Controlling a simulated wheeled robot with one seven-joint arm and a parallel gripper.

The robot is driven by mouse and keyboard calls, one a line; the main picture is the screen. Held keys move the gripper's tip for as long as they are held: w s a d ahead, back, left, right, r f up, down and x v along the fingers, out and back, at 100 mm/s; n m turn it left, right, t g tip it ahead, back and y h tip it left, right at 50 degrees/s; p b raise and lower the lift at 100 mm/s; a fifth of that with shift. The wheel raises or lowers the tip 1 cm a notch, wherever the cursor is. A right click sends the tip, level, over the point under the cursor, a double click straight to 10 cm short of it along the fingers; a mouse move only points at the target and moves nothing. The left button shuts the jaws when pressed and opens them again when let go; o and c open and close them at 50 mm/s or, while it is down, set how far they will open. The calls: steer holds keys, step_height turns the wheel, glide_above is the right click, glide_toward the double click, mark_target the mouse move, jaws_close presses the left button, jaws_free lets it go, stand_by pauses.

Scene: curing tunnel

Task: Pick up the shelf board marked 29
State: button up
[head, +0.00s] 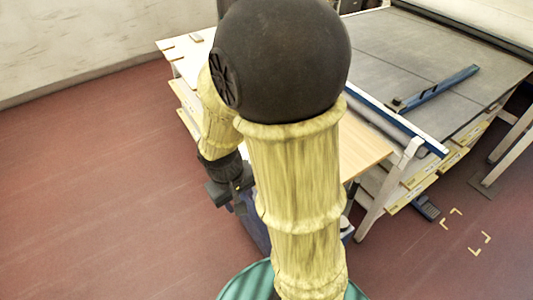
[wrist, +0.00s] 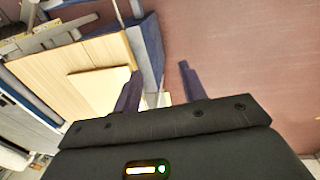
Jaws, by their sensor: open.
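In the wrist view my gripper (wrist: 158,82) is open and empty, with its two dark fingers apart. Left of the fingers a pale board (wrist: 98,92) lies on a wider wood-coloured surface (wrist: 60,78); the left finger overlaps the pale board's right edge in the picture. I cannot tell whether they touch. No number 29 can be read on any board. In the head view my arm hides much of the middle, and a light wood surface (head: 364,150) shows just right of it. The dark gripper end is left of the arm, its fingers unclear.
A grey-topped table (head: 425,60) with a blue bar (head: 440,88) on it stands at the right. Yellow-edged labelled shelves (head: 440,170) sit beneath it. A white-topped bench (head: 187,58) stands behind my arm. The red floor (head: 90,190) at the left is clear.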

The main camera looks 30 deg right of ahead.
steer(key=w+d+f+n+h+b, duration=0.1)
steer(key=w+d+f+h+b, duration=0.2)
steer(key=f+h+b, duration=0.4)
steer(key=w+d+f+n+h+b, duration=0.1)
steer(key=w+d+f+h+b, duration=0.15)
steer(key=f+b, duration=0.5)
steer(key=w+a+f+n+t+h+b, duration=0.2)
steer(key=w+t+b, duration=0.1)
steer(key=w, duration=0.3)
steer(key=w+a+f+n+t+h+b, duration=0.1)
steer(key=w+a+f+t+h+b, duration=0.1)
steer(key=w+t, duration=0.4)
steer(key=shift+w+a+f+n+b, duration=0.4)
steer(key=shift+w+a+b, duration=0.25)
steer(key=shift+a+b, duration=0.2)
steer(key=x, duration=1.2)
steer(key=shift+d+p, duration=0.15)
steer(key=shift+p, duration=0.2)
